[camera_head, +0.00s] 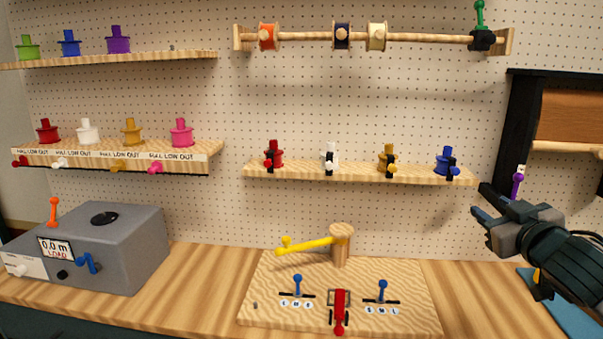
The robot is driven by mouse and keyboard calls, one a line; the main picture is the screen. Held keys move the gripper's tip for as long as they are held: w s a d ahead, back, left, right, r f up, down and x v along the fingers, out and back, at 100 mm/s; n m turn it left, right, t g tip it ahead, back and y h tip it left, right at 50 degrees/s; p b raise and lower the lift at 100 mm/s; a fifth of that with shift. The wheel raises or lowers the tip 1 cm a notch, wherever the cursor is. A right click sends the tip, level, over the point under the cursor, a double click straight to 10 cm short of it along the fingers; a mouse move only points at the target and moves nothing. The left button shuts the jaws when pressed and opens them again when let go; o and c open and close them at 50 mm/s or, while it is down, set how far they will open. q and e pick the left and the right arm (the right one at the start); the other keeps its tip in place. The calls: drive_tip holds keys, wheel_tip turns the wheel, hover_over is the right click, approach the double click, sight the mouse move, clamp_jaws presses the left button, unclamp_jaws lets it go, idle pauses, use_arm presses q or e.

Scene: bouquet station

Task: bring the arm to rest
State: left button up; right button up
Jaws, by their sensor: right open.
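My right gripper (484,202) is at the right side of the head view. Its fingers point left and up, spread apart, with nothing seen between them. It is in the air above the right part of the wooden bench, to the right of the shelf with the dark-clipped spools and in front of the pegboard. Its black forearm (570,262) comes in from the right edge. My left gripper does not show.
A wooden board (420,318) with blue levers, a red lever and a yellow arm (305,245) on a post stands mid-bench. A grey box (130,245) is at left. Shelves hold colored spools. A black frame (518,110) and a purple-handled item (518,182) are near the gripper.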

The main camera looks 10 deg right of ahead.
drive_tip(key=s+a+f+g, duration=0.3)
drive_tip(key=f, duration=1)
drive_tip(key=s+a+f+g, duration=0.2)
drive_tip(key=s+f+g, duration=0.15)
drive_tip(key=f, duration=0.95)
drive_tip(key=s+a+f+m+g+y, duration=0.1)
drive_tip(key=s+a+f+g, duration=0.3)
drive_tip(key=s+f, duration=0.6)
drive_tip(key=s+a+f+g, duration=0.3)
drive_tip(key=s+a+f, duration=0.3)
drive_tip(key=s+f, duration=0.5)
drive_tip(key=d+f+g, duration=0.1)
drive_tip(key=d+f, duration=0.2)
drive_tip(key=f, duration=2.2)
drive_tip(key=s+d+f+g, duration=0.1)
drive_tip(key=s+f, duration=1.8)
drive_tip(key=f, duration=0.2)
drive_tip(key=shift+d+f+m, duration=0.2)
drive_tip(key=shift+d+m, duration=0.15)
drive_tip(key=shift+m, duration=0.05)
